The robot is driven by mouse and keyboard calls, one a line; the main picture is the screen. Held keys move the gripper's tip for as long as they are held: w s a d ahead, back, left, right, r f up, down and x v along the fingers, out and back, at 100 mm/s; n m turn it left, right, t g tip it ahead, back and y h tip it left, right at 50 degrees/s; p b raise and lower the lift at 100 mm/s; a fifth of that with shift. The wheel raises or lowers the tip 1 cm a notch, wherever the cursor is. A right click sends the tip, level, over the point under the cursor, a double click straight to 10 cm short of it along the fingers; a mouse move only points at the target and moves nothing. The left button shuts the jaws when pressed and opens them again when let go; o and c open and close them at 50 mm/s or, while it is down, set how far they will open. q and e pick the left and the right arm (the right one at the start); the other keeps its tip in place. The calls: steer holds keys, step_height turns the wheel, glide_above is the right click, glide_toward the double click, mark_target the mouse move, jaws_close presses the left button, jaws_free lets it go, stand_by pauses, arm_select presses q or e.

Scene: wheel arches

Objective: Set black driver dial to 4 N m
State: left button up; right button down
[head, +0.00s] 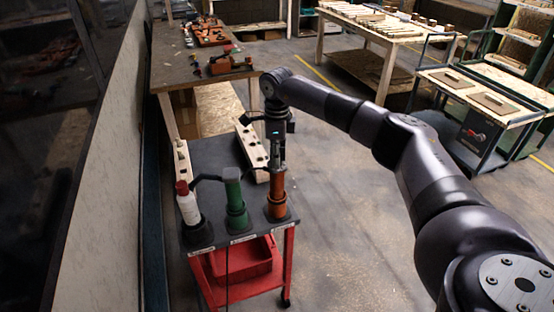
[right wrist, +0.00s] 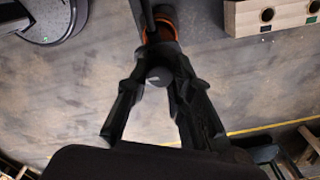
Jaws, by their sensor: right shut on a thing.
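My right gripper (head: 277,150) reaches down from above to the top of an upright orange tool (head: 277,190) at the right front of the grey-topped cart. In the right wrist view its dark fingers (right wrist: 160,80) are closed around a dark round knob (right wrist: 158,76) with a grey end. Beyond the knob an orange band (right wrist: 160,30) shows. Dial marks and any set value cannot be read. A green tool (head: 233,195) and a white bottle-shaped item with a red top (head: 187,202) stand to the left. My left gripper is not in view.
The cart top (head: 215,155) has a red bin (head: 245,262) below. A pale wooden block with holes (head: 250,148) lies behind the tools. A workbench (head: 180,70) stands behind, a wall close on the left.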

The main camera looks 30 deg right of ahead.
steer(key=n+b, duration=0.1)
steer(key=n, duration=0.3)
steer(key=shift+n, duration=0.4)
stand_by(0.4)
steer(key=c, duration=1.4)
jaws_free()
step_height(320, 180, up, 12)
